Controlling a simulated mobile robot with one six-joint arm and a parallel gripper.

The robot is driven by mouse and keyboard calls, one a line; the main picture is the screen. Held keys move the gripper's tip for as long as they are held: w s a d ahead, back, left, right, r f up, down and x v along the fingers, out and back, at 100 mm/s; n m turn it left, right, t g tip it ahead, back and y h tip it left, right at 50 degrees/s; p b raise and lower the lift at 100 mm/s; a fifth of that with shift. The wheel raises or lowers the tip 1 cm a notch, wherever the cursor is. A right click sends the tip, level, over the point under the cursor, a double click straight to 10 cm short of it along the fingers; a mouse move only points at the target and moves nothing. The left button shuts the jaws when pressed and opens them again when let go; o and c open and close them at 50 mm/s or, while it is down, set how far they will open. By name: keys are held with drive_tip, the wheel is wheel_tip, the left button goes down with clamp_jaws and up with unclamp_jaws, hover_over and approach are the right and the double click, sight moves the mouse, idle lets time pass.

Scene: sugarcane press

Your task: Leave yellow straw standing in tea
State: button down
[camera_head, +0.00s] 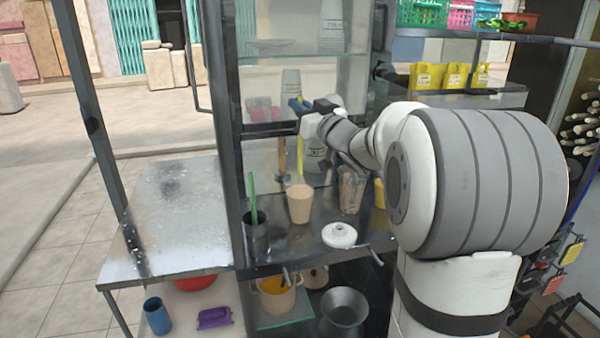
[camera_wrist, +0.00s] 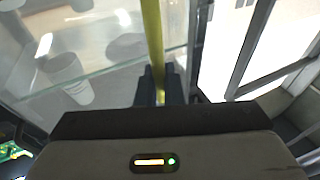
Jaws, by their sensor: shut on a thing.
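My gripper (camera_head: 303,106) is raised in front of the shelf's glass and is shut on the yellow straw (camera_head: 300,158). The straw hangs roughly upright below it. In the wrist view the yellow straw (camera_wrist: 152,35) runs up from between the dark fingers (camera_wrist: 160,85). A tan cup (camera_head: 299,205), which looks like the tea, stands on the metal counter right below the straw. The straw's lower end is close to the cup's rim; I cannot tell whether it is inside.
A dark metal cup (camera_head: 256,234) with a green straw (camera_head: 253,195) stands left of the tan cup. A clear cup with brown contents (camera_head: 351,190) stands to the right, and a white lid (camera_head: 339,235) lies in front. The left metal table (camera_head: 175,220) is clear.

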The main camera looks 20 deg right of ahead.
sight(301, 155)
drive_tip(key=shift+f, duration=0.1)
idle(0.3)
drive_tip(key=shift+f+b, duration=5.2)
drive_tip(key=shift+f, duration=1.05)
drive_tip(key=c, duration=1.5)
unclamp_jaws()
drive_tip(key=shift+r, duration=0.15)
wheel_tip(301, 155, up, 7)
drive_tip(key=p, duration=0.5)
